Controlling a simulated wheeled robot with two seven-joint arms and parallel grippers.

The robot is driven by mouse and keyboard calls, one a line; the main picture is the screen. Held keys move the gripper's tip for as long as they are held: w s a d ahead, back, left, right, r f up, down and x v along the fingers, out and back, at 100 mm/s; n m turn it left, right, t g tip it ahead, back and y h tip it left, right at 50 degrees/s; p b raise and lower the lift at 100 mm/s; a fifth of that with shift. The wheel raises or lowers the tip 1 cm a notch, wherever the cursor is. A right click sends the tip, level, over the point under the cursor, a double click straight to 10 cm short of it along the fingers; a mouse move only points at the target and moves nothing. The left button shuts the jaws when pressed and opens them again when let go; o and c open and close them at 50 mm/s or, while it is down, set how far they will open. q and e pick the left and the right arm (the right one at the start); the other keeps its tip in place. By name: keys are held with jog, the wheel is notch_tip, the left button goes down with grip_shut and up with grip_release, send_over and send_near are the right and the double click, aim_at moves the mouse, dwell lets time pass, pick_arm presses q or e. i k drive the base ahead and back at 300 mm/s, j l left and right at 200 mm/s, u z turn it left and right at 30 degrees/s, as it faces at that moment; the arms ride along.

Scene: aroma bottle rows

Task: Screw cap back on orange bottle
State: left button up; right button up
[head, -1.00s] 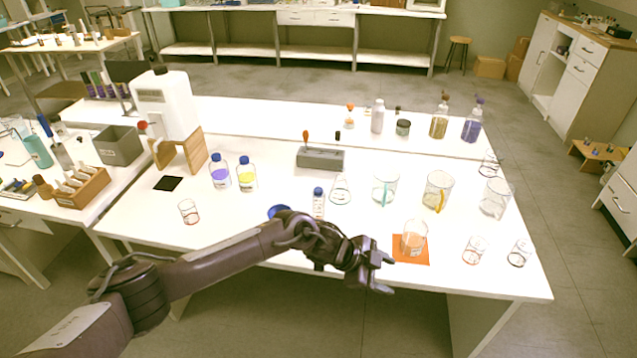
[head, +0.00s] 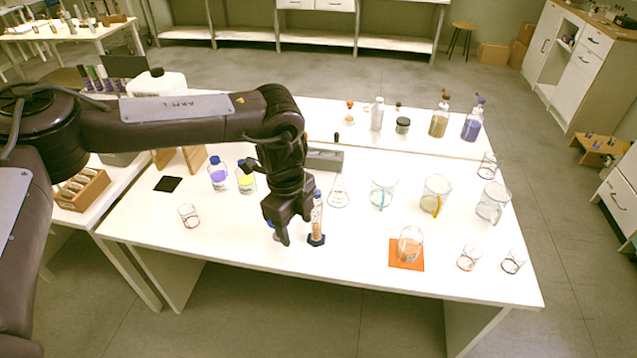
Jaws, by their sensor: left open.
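A clear vessel with pale orange contents (head: 410,244) stands upright on an orange mat (head: 397,262) at the front right of the table. It looks like the orange bottle, and I see no cap on its top. A blue round piece (head: 275,231), perhaps the cap, lies on the table partly hidden behind my left gripper's fingers. My left gripper (head: 290,226) is open and points down just above the table, left of a tall narrow cylinder (head: 316,215) with a dark blue base. I cannot tell whether a finger touches the blue piece. My right gripper is out of view.
Bottles with purple (head: 218,176) and yellow (head: 246,183) contents stand left of my wrist. A flask (head: 339,192), several beakers and a grey block (head: 325,159) stand right of and behind it. The front left table is mostly clear.

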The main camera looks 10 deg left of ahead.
aim_at(410, 242)
jog(key=i, duration=1.3)
